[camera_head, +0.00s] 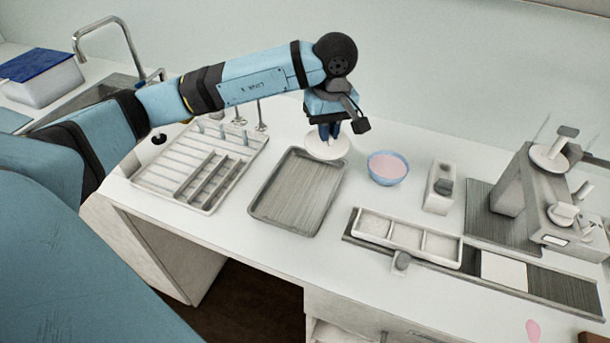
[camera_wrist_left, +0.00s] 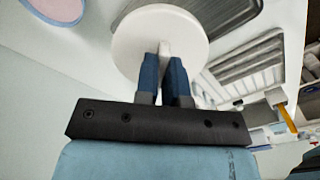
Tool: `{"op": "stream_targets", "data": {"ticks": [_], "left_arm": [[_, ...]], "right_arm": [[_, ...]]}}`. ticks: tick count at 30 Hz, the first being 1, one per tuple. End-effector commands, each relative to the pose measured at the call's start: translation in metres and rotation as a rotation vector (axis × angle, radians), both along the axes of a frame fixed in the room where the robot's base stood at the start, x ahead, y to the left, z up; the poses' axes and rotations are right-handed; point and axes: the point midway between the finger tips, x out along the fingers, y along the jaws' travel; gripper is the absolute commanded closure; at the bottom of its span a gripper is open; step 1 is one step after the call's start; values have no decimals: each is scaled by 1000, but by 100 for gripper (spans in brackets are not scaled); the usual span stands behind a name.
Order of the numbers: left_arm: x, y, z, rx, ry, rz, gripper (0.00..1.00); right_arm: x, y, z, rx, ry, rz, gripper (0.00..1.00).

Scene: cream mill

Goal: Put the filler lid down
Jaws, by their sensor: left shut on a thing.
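The filler lid (camera_head: 327,148) is a round white disc with an upright grip on top. In the head view it is at the back edge of the grey tray, below my left gripper (camera_head: 329,133). In the left wrist view the lid (camera_wrist_left: 135,38) is in front of my left gripper (camera_wrist_left: 165,58), whose two blue fingers are shut on its grip. I cannot tell whether the lid touches the tabletop. My right gripper is in neither view.
A ridged grey tray (camera_head: 258,208) lies just in front of the lid. A blue bowl with pink contents (camera_head: 388,168) stands to its right. A slotted white rack (camera_head: 160,184) is at left. A filler machine (camera_head: 540,190) stands at far right. Counter between tray and bowl is clear.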

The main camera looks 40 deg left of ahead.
Motion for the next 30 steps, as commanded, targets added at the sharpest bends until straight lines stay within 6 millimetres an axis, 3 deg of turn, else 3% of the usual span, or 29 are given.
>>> {"op": "stream_targets", "data": {"ticks": [1,3,9,14,17,30], "left_arm": [[10,11,-6,-4,-9,143,100],[20,25,3,-9,-12,346,100],[36,54,27,-29,-11,759,100],[38,63,32,-36,-4,888,100],[38,63,17,-36,0,904,100],[37,63,-94,-35,-2,901,100]], "right_arm": [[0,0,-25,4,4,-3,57],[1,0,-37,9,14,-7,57],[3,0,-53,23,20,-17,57],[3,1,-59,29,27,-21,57],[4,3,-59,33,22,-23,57],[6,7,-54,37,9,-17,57]]}}
